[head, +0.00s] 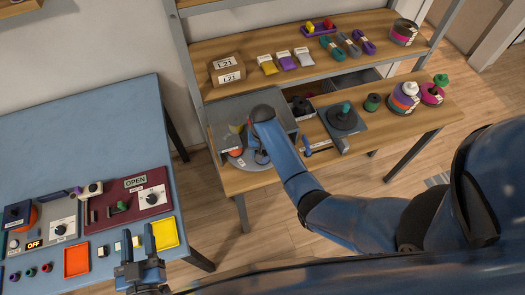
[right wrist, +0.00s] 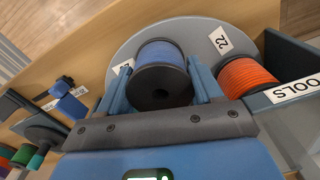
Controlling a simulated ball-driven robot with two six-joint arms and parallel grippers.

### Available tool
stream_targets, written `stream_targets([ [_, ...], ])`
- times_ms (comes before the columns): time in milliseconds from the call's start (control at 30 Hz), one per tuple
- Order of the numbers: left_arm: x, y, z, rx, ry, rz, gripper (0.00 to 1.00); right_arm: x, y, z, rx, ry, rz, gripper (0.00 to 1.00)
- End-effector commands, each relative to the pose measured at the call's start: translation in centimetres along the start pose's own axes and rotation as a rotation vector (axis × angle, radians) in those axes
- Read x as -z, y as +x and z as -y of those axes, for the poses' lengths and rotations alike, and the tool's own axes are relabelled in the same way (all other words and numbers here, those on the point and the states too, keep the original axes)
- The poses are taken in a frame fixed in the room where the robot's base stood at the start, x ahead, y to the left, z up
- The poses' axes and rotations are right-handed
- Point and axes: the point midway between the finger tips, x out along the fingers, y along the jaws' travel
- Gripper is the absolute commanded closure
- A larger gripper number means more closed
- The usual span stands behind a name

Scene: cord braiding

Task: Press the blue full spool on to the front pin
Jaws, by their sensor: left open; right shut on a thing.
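In the right wrist view the blue spool (right wrist: 160,54), with a black end facing me, sits between the two fingers of my right gripper (right wrist: 160,84). The gripper is shut on it. Behind it is a round grey plate (right wrist: 200,38) with white labels, one reading 22. An orange spool (right wrist: 247,75) is just right of the gripper. The front pin is hidden, so I cannot tell whether the blue spool is on it. In the head view my right arm covers the blue spool. My left gripper (head: 150,240) is open and empty at the blue table's front edge.
A grey wall marked TOOLS (right wrist: 290,92) is close to the right of the right gripper.

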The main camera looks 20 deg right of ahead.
Motion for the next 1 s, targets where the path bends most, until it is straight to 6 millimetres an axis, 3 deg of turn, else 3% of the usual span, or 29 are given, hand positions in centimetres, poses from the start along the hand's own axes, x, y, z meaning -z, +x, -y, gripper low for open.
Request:
stream_targets([
  [167, 0.00, 0.00, 0.00, 0.000, 0.000, 0.000, 0.57, -0.01, 0.03, 0.00, 0.000, 0.000, 0.000, 0.67],
  [200, 0.00, 0.00, 0.00, 0.000, 0.000, 0.000, 0.57, -0.01, 0.04, 0.00, 0.000, 0.000, 0.001, 0.32],
  [400, -0.01, 0.00, 0.00, 0.000, 0.000, 0.000, 0.57, -0.03, 0.04, -0.01, 0.000, 0.000, 0.001, 0.05],
  [567, -0.01, 0.00, 0.00, 0.000, 0.000, 0.000, 0.57, -0.02, 0.04, -0.01, 0.000, 0.000, 0.001, 0.05],
  [633, -0.01, 0.00, 0.00, 0.000, 0.000, 0.000, 0.57, -0.04, 0.05, -0.02, 0.000, 0.000, 0.001, 0.00],
  [1000, 0.41, -0.01, 0.00, 0.000, 0.000, 0.000, 0.57, -0.02, -0.37, -0.01, 0.000, 0.000, 0.001, 0.00],
])
